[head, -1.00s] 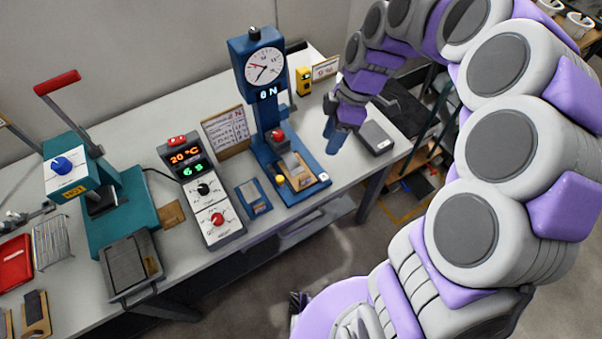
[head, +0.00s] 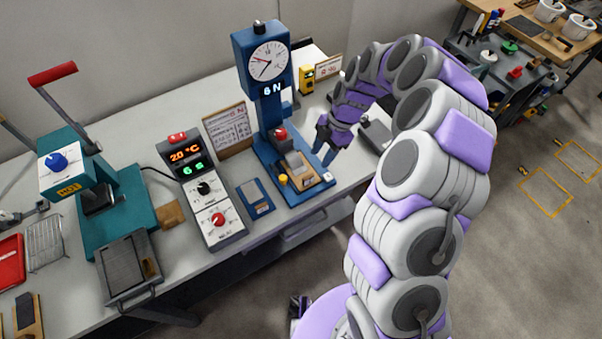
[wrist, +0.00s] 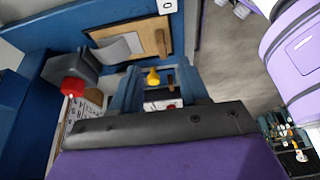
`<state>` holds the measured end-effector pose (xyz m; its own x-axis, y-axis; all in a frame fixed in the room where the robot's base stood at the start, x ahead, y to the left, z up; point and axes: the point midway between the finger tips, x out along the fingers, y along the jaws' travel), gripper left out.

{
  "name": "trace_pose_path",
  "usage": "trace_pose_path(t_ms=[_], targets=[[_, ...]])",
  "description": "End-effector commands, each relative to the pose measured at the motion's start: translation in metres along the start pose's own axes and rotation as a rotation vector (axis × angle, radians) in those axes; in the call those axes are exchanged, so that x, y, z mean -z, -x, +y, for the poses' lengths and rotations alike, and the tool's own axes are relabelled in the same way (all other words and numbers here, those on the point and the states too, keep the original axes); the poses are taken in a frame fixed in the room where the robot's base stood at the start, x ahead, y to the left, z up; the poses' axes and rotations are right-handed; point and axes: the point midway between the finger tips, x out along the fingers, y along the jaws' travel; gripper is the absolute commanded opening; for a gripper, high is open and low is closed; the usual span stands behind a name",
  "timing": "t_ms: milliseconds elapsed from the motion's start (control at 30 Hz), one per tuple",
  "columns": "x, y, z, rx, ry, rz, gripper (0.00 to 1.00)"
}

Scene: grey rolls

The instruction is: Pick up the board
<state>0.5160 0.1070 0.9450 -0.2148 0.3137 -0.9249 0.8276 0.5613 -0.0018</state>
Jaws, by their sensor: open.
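A small wooden board (head: 318,177) with a grey sheet on it lies on the base of the blue dial stand (head: 268,150). The board also shows at the top of the wrist view (wrist: 172,22), with the pale grey sheet on its left part and a brown strip beside it. My gripper (head: 326,140) is open and empty, just above and to the right of the board and apart from it. In the wrist view its blue fingers (wrist: 160,85) frame a yellow knob seen beyond them.
The stand's column and red knob (head: 280,133) are left of my gripper. A grey box (head: 376,135) lies to the right on the bench. A control box (head: 203,195), a blue pad (head: 256,198) and a teal press (head: 118,205) stand left. The floor at right is open.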

Motion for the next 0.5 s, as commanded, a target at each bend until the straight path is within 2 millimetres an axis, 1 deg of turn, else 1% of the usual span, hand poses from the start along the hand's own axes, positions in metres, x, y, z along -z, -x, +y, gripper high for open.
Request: trace_pose_path(t_ms=[33, 100, 200, 433, 500], targets=[[-0.001, -0.012, -0.002, 0.003, 0.0, 0.003, 0.45], [-0.002, -0.024, -0.003, 0.004, -0.001, 0.005, 0.45], [-0.003, -0.034, -0.003, 0.002, -0.001, 0.006, 0.45], [-0.004, -0.044, -0.002, -0.003, -0.001, 0.004, 0.45], [-0.003, -0.05, -0.002, -0.001, -0.001, 0.003, 0.45]])
